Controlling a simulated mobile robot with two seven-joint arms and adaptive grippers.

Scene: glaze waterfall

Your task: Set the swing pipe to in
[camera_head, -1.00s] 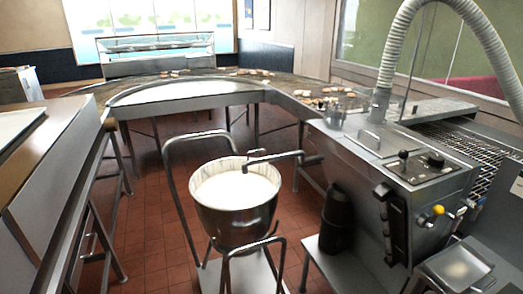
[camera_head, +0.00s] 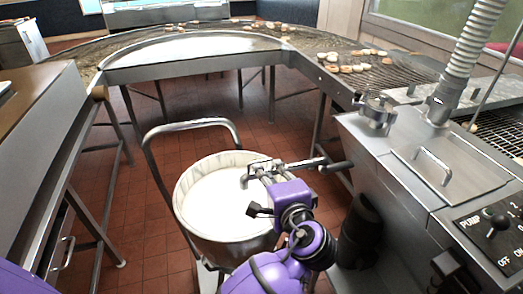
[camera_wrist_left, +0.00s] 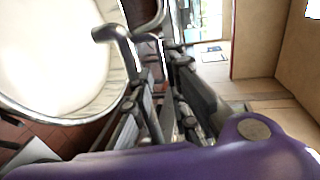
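The swing pipe (camera_head: 308,164) is a thin metal pipe reaching left from the machine, with a dark grip at its right part. Its bent end (camera_head: 246,180) hangs over the bowl of white glaze (camera_head: 222,207). My left gripper (camera_head: 262,172) is at the pipe's outer stretch, its fingers close around or beside it. In the left wrist view the fingers (camera_wrist_left: 160,85) stand apart, with the pipe's bent end (camera_wrist_left: 112,34) just left of them. Whether they touch the pipe is unclear. My right gripper is out of view.
The bowl's cart has a curved handle (camera_head: 190,124) behind it. The steel machine with a pump knob panel (camera_head: 495,235) stands at right, a dark cylinder (camera_head: 360,230) beside it. A curved conveyor (camera_head: 190,40) runs behind; a bench (camera_head: 45,120) stands at left.

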